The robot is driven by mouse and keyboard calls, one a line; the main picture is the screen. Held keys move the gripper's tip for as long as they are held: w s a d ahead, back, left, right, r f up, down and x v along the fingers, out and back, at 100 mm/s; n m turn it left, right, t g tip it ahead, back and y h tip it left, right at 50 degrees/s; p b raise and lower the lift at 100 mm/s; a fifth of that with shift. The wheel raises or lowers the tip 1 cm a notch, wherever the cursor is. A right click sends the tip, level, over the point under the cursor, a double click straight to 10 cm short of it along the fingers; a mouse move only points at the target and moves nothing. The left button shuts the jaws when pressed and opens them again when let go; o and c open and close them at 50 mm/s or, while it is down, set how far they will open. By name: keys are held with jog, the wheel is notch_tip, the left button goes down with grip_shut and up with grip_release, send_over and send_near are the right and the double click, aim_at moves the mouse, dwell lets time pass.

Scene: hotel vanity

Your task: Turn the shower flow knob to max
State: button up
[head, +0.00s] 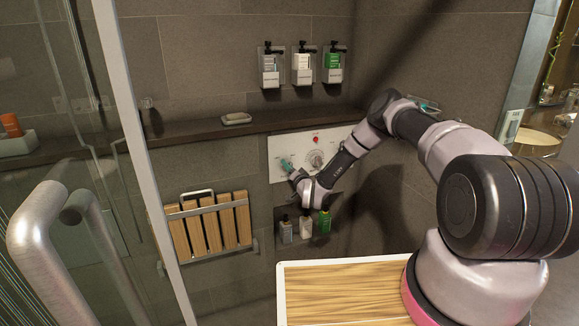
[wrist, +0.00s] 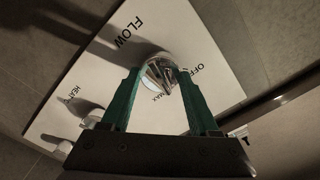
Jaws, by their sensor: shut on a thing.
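The shower control panel (head: 277,146) is a white plate on the tiled wall; it also fills the middle of the wrist view (wrist: 214,88). The metal flow knob (wrist: 160,70) sits between the words FLOW, OFF and MAX. My gripper (wrist: 160,76) has its two green fingers on either side of this knob and is shut on it. The knob's ridge seems to lie towards the MAX mark, but its exact setting is hard to tell. In the head view my gripper (head: 286,164) is at the panel's left part and hides the flow knob.
A round dial (head: 316,158) and a red button (head: 315,139) are on the panel's right part. A dark ledge (head: 190,129) runs above, with dispensers (head: 302,66) over it. Bottles (head: 306,227) stand in a niche below. A slatted folding seat (head: 212,226) is at left.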

jog(key=shift+a+r+m, duration=0.1)
jog(key=shift+a+m, duration=0.1)
jog(key=shift+m, duration=1.4)
jog(key=shift+a+r+m, duration=0.1)
jog(key=shift+a+m, duration=0.05)
jog(key=shift+m, duration=1.45)
jog(key=o, duration=1.4)
jog(key=shift+s+a, duration=0.1)
jog(key=shift+c, duration=0.2)
jog(key=shift+d+f, duration=0.15)
jog(key=shift+d, duration=0.05)
jog(key=v, duration=1)
jog(key=shift+s, duration=0.4)
jog(key=shift+d, duration=0.1)
jog(key=shift+r, duration=0.25)
